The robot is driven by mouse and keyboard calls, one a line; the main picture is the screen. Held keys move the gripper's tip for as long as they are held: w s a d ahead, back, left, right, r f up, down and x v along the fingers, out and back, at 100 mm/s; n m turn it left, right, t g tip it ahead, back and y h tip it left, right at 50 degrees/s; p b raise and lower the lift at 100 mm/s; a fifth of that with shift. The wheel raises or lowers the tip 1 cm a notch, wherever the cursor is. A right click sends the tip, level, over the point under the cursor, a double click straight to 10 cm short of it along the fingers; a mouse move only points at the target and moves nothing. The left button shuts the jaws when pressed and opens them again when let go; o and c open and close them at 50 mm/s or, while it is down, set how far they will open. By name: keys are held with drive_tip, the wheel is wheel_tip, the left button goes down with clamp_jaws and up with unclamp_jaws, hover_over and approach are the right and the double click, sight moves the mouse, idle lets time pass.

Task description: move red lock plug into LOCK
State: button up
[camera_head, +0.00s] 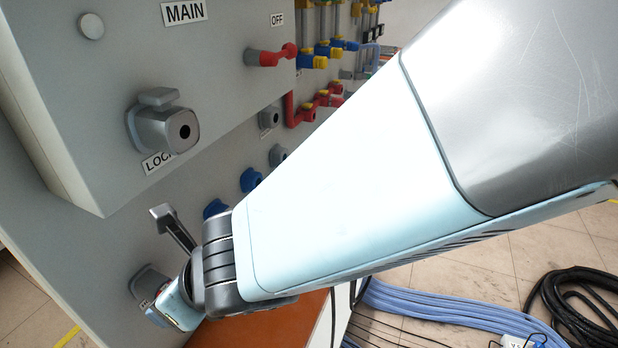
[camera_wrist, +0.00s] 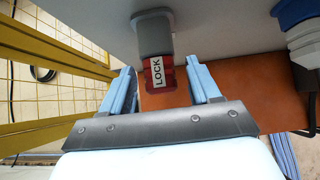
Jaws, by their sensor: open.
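The red lock plug (camera_wrist: 158,84), with a white LOCK label on its face, sits in a grey holder (camera_wrist: 153,35) on the panel in the wrist view. My gripper (camera_wrist: 160,67) is open, with one light blue finger on each side of the plug; I cannot tell whether either touches it. In the head view my gripper (camera_head: 168,312) is low on the left, close to the panel, and mostly hides the holder and plug there. The grey LOCK socket (camera_head: 165,127) is on the upper cabinet, above a LOCK label, and its round hole looks empty.
The cabinet (camera_head: 95,110) overhangs the lower panel. Blue sockets (camera_head: 251,180) and a red handle (camera_head: 270,56) are right of the LOCK socket. An orange surface (camera_wrist: 250,100) lies below the plug. A yellow mesh fence (camera_wrist: 55,80) stands left. Cables (camera_head: 435,304) lie on the floor.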

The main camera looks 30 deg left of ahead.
idle(0.4)
clamp_jaws()
idle(0.4)
drive_tip(key=shift+s, duration=0.1)
drive_tip(key=shift+d, duration=0.15)
